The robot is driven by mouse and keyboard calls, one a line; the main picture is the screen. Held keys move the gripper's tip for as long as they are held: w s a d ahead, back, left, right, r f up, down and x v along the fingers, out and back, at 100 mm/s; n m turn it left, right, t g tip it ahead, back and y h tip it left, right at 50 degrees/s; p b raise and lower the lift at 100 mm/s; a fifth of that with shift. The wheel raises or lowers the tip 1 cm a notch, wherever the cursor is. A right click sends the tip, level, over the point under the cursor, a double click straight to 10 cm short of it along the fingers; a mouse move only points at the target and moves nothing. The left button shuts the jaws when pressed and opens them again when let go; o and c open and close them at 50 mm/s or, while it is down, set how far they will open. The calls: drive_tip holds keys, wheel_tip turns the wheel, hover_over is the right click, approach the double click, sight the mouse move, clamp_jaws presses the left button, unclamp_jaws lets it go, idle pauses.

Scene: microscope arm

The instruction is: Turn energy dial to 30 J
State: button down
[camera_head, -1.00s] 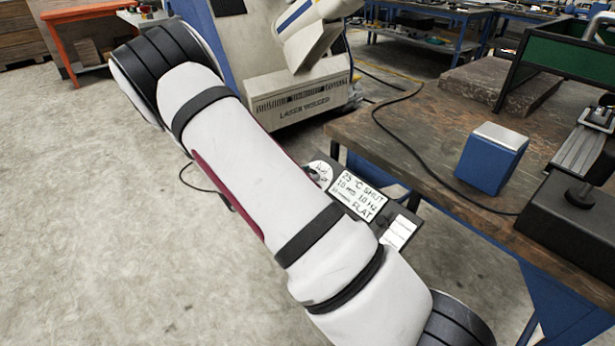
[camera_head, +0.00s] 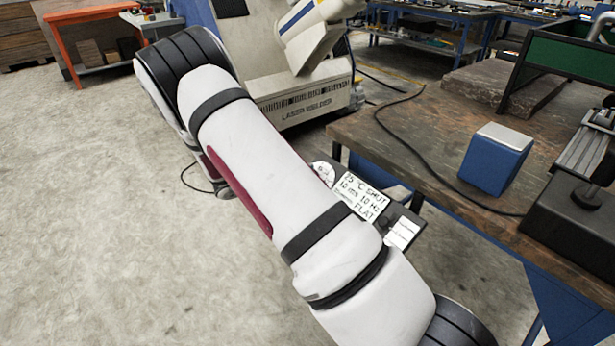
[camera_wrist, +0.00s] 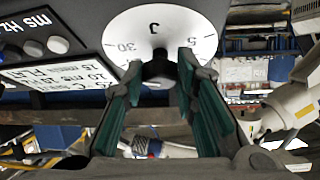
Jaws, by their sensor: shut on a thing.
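The energy dial is a white disc (camera_wrist: 200,22) marked J, with 30 and 5 among its numbers. Its black centre knob (camera_wrist: 158,69) is between the fingertips of my gripper (camera_wrist: 160,72), which is shut on it from below in the wrist view. I cannot tell which number the knob points to. In the head view, the control panel with its handwritten label (camera_head: 361,197) shows beside my arm, and a white dial (camera_head: 323,173) shows partly at its upper left. My gripper is hidden behind my arm there.
A wooden workbench (camera_head: 440,130) carries a blue block (camera_head: 495,158) and a black cable. The laser welder (camera_head: 310,95) stands behind the panel. Open floor lies to the left.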

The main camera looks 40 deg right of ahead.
drive_tip(key=c, duration=1.3)
unclamp_jaws()
drive_tip(key=v, duration=1.2)
